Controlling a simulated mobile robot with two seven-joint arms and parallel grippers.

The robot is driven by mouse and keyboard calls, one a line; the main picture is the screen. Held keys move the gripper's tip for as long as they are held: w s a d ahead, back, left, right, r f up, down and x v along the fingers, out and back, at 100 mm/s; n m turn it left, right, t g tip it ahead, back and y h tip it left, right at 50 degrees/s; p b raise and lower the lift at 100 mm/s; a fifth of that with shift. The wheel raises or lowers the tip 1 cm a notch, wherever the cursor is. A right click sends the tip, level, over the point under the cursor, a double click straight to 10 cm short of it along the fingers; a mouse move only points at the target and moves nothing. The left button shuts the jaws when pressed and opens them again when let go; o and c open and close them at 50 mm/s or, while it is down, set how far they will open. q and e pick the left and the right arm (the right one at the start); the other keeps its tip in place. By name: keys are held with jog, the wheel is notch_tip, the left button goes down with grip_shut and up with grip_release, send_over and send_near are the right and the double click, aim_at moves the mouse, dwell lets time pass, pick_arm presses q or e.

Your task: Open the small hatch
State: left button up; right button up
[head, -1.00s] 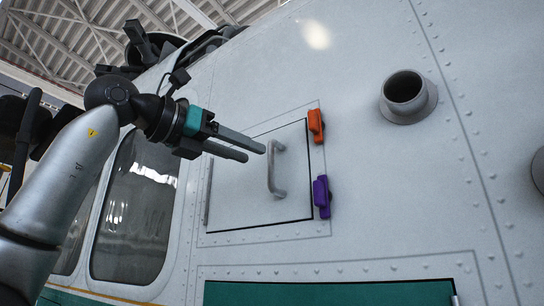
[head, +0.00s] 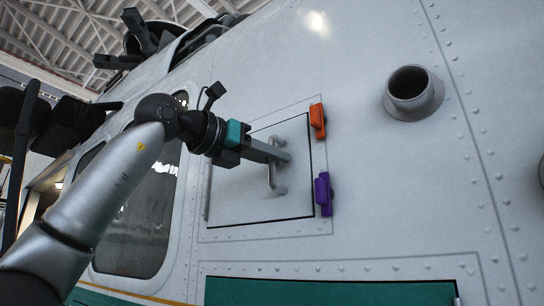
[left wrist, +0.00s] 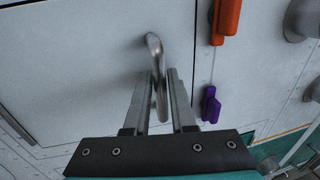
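The small hatch (head: 237,190) is a pale square panel outlined in black in the white helicopter side. It looks closed and flush. Its grey bar handle (head: 272,176) stands off the panel near its right side. My left gripper (head: 280,156) is at the handle's upper part. In the left wrist view its fingers (left wrist: 160,85) lie on either side of the handle bar (left wrist: 153,50), close against it; they look shut on it. An orange latch (head: 318,121) and a purple latch (head: 323,193) sit at the hatch's right edge. My right gripper is not in view.
A round grey pipe (head: 413,94) sticks out of the wall right of the hatch. A dark window (head: 140,215) is to the left. A green panel (head: 330,292) lies below.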

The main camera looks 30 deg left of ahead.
pick_arm(q)
grip_shut()
dwell(1.0)
